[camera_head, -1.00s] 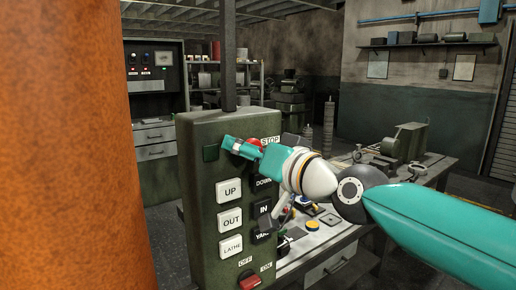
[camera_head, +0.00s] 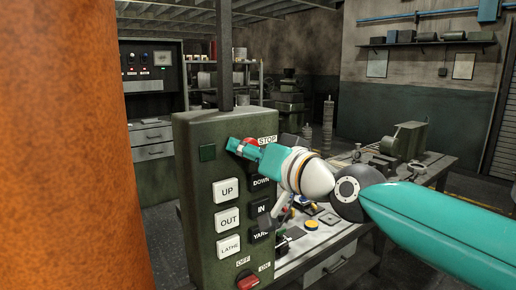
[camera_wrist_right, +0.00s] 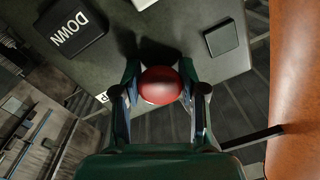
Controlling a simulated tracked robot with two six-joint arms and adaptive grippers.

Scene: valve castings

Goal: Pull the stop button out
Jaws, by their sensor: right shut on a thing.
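The red stop button (camera_head: 251,142) is on the upper part of the green pendant box (camera_head: 200,170), beside the white STOP label (camera_head: 267,140). My right gripper (camera_head: 240,147) reaches it from the right. In the right wrist view the round red button (camera_wrist_right: 160,86) sits between the two fingers of my right gripper (camera_wrist_right: 160,92). The fingers are shut on its sides. The button's stem is hidden behind its cap. My left gripper is in neither view.
The pendant carries several push buttons, such as UP (camera_head: 227,190) and LATHE (camera_head: 229,246), and a red OFF/ON switch (camera_head: 248,282). An orange column (camera_head: 75,150) stands close at left. A workbench (camera_head: 330,245) with castings is behind.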

